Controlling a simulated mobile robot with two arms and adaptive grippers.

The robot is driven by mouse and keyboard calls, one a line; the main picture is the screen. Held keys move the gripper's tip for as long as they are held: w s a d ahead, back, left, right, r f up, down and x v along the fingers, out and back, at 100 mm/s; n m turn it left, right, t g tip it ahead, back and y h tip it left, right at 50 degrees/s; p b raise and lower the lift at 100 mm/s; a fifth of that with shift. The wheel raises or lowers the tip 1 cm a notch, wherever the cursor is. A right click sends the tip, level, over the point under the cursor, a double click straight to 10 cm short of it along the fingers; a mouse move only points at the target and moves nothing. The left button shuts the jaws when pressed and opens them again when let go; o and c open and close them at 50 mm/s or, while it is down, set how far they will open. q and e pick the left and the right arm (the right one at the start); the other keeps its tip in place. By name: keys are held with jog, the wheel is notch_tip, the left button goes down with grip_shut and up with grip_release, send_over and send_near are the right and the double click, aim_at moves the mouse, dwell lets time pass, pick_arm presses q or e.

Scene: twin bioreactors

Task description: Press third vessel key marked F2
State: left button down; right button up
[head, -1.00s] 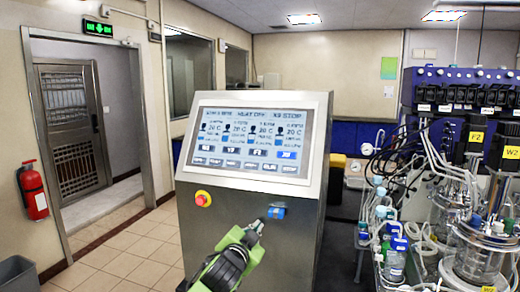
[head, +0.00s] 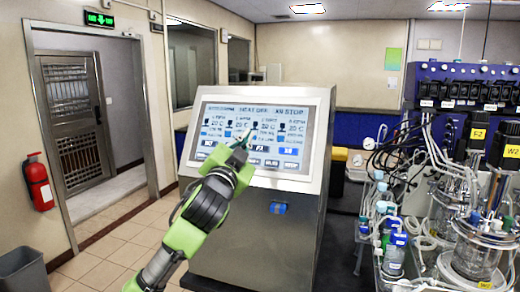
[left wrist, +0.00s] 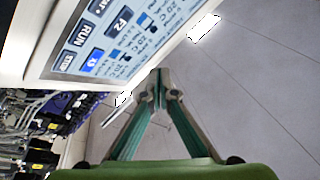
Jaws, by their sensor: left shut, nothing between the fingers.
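The control panel's touchscreen (head: 222,107) is lit, with a column of readings per vessel and a row of vessel keys below. I cannot tell whether the tips touch the screen. My right gripper is out of view.
A lower key row, including RUN (left wrist: 75,35), lies under the vessel keys. A blue switch (head: 278,208) sits on the cabinet front. Glass vessels and tubing (head: 478,245) crowd the right.

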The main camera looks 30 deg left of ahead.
aim_at(254, 146)
pick_arm(q)
jog(key=shift+f, duration=0.1)
jog(key=w+a+f+b, duration=0.1)
jog(key=w+f+b, duration=0.2)
jog(key=w, duration=0.4)
jog(key=shift+w+a+f, duration=0.2)
jog(key=shift+a+f, duration=0.2)
jog(key=shift+f, duration=0.3)
dwell(0.3)
dwell(0.7)
jog(key=shift+w+f, duration=0.2)
jog(key=shift+w, duration=0.15)
